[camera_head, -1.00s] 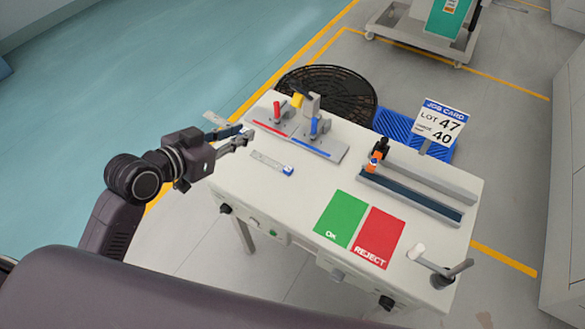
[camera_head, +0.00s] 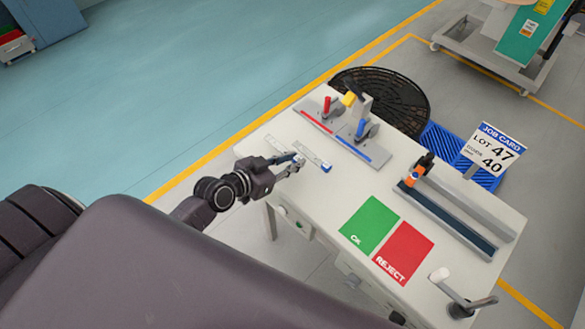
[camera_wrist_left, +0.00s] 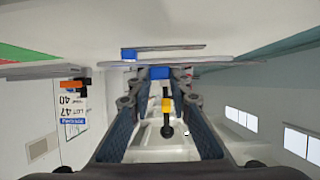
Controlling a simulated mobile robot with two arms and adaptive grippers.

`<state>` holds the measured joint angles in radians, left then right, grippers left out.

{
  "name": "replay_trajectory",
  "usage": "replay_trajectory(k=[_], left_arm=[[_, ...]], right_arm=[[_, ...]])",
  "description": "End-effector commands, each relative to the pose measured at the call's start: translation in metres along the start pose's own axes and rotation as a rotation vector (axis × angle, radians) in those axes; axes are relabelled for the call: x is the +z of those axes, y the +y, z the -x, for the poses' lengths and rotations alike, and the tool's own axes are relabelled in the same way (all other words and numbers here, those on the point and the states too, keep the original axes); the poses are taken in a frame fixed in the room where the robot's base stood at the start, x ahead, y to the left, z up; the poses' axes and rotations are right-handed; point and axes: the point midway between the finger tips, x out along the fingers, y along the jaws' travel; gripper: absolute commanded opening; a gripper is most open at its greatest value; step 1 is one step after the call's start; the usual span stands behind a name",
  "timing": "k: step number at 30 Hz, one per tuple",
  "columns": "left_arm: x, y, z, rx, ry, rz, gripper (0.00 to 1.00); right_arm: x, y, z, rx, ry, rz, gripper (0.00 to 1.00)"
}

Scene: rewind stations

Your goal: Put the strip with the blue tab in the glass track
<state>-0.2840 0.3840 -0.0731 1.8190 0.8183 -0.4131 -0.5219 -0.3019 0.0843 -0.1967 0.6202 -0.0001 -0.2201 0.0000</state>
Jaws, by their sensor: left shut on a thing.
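My left gripper (camera_head: 297,164) is shut on a thin pale strip (camera_head: 279,144) above the table's left end. In the left wrist view a blue tab (camera_wrist_left: 159,72) shows between the fingertips; the fingers hide part of it. A second pale flat strip (camera_head: 311,153) with a blue end lies on the table just beyond the gripper. It also shows in the left wrist view (camera_wrist_left: 172,51). A long track (camera_head: 447,222) with a dark inlay lies at the table's right; I cannot tell whether it is glass. My right gripper is not in view.
Fixtures with a red lever (camera_head: 327,104) and a blue lever (camera_head: 361,127) stand at the back. A green OK mat (camera_head: 370,222) and a red REJECT mat (camera_head: 404,252) lie in front. A job card (camera_head: 491,150) stands behind the track. The table middle is clear.

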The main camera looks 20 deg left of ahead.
Motion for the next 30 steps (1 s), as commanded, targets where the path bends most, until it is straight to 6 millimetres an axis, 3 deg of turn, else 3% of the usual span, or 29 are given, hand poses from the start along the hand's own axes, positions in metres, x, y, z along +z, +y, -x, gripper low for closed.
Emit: replay_trajectory(k=[7, 20, 21, 24, 26, 30], left_arm=[[0.031, 0.0, -0.015, 0.0, -0.001, 0.0, 0.0], [0.038, -0.001, -0.018, -0.001, -0.001, -0.001, 0.0], [0.038, 0.0, -0.018, 0.0, -0.001, -0.001, 0.19], [0.037, 0.0, -0.017, -0.001, -0.001, 0.0, 0.3], [0.037, 0.0, -0.017, -0.001, -0.001, 0.0, 0.36], [0.037, 0.0, -0.017, 0.0, 0.0, 0.0, 0.36]], right_arm=[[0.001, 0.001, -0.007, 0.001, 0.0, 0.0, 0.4], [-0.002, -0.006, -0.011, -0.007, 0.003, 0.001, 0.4], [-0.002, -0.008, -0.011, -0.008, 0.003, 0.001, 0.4], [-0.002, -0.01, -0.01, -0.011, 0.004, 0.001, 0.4], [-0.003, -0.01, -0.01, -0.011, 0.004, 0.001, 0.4], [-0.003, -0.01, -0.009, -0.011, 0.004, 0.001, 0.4]])
